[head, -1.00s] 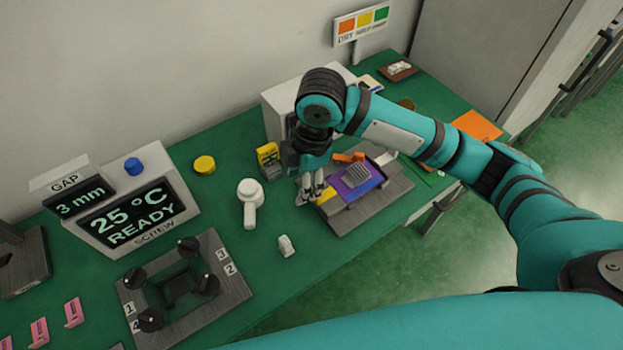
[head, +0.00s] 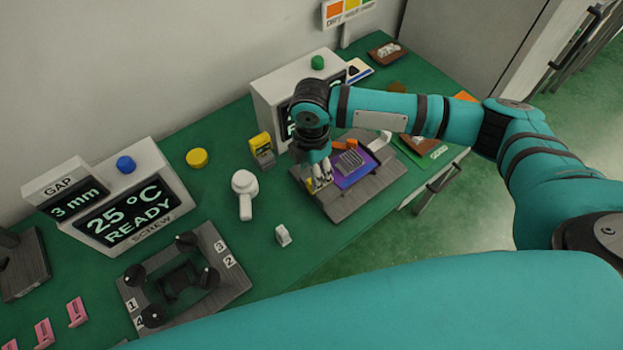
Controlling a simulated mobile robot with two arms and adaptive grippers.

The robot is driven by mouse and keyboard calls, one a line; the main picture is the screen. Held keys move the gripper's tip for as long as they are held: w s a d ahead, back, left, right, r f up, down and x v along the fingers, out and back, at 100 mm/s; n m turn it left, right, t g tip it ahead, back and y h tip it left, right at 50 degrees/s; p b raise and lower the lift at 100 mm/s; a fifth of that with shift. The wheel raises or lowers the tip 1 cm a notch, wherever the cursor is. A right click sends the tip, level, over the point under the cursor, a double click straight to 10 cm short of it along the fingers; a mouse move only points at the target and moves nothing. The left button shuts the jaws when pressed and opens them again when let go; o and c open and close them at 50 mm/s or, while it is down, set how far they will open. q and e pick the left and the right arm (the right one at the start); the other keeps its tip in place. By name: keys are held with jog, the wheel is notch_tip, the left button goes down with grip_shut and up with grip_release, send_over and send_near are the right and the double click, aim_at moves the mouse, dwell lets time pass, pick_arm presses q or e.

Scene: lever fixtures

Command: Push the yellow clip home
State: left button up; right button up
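The fixture (head: 345,204) is a grey block with a purple plate (head: 364,176) on top. The yellow clip (head: 318,187) is at the plate's left end, mostly hidden by my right gripper. An orange clip (head: 345,146) is at the plate's back edge, and a white clip (head: 380,141) is at its right. A grey ribbed block sits mid-plate. My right gripper (head: 320,179) points down with its fingertips at the yellow clip. I cannot tell whether they touch it or how far apart they are. My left gripper is out of view.
A yellow-topped grey holder (head: 261,150) stands just left of my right gripper. A white box with a green button (head: 317,62) stands behind it. A white handled tool (head: 244,193) and a small white piece (head: 282,235) lie left of the fixture. Green table between them is clear.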

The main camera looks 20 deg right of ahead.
jog(key=shift+f, duration=2.8)
grip_shut()
